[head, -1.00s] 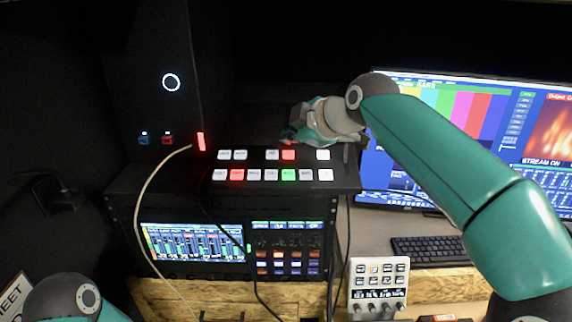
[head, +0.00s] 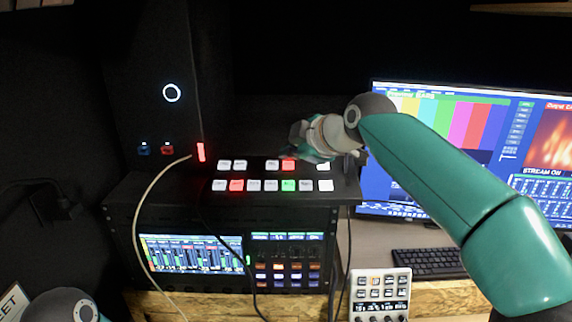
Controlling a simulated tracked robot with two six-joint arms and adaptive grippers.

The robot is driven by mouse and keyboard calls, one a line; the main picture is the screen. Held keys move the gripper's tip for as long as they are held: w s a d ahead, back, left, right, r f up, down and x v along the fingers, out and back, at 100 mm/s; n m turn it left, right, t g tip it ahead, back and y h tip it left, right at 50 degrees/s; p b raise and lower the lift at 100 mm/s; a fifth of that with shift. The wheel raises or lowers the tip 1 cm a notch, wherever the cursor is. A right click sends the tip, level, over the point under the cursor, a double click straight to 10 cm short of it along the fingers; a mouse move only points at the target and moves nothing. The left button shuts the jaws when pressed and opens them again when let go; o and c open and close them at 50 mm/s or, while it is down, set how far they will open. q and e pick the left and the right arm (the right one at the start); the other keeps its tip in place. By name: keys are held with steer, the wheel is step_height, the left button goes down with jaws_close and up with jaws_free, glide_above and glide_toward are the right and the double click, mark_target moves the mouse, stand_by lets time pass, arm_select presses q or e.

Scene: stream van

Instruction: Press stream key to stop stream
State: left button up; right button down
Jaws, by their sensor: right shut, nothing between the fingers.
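The switcher panel (head: 197,175) lies on top of the rack and carries two rows of lit keys. A red key (head: 288,165) is lit in the back row; a red key (head: 236,185) and a green key (head: 289,185) are lit in the front row. The key labels are too small to read, so I cannot tell which is the stream key. My right gripper (head: 291,154) is shut and empty, just behind and over the red back-row key; contact cannot be told. The monitor (head: 440,125) reads "STREAM ON". My left gripper is out of view.
An audio mixer screen (head: 192,254) and a button unit (head: 286,262) sit in the rack front. A small white keypad (head: 380,294) and a keyboard (head: 428,261) are on the desk at right. A pale cable (head: 142,215) hangs over the rack's left side.

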steer(key=shift+f, duration=0.15)
stand_by(0.5)
steer(key=shift+w+f, duration=0.1)
steer(key=shift+f, duration=0.1)
steer(key=shift+f+b, duration=0.4)
steer(key=shift+f, duration=0.1)
stand_by(0.6)
steer(key=shift+r, duration=0.1)
steer(key=shift+r+p, duration=0.7)
steer(key=shift+r, duration=0.1)
steer(key=r+p, duration=0.1)
steer(key=s+r+p, duration=0.1)
steer(key=r, duration=0.1)
steer(key=r+p, duration=0.1)
steer(key=r, duration=0.1)
steer(key=shift+s+p, duration=0.25)
steer(key=shift+p, duration=0.15)
steer(key=shift+f, duration=0.15)
stand_by(0.5)
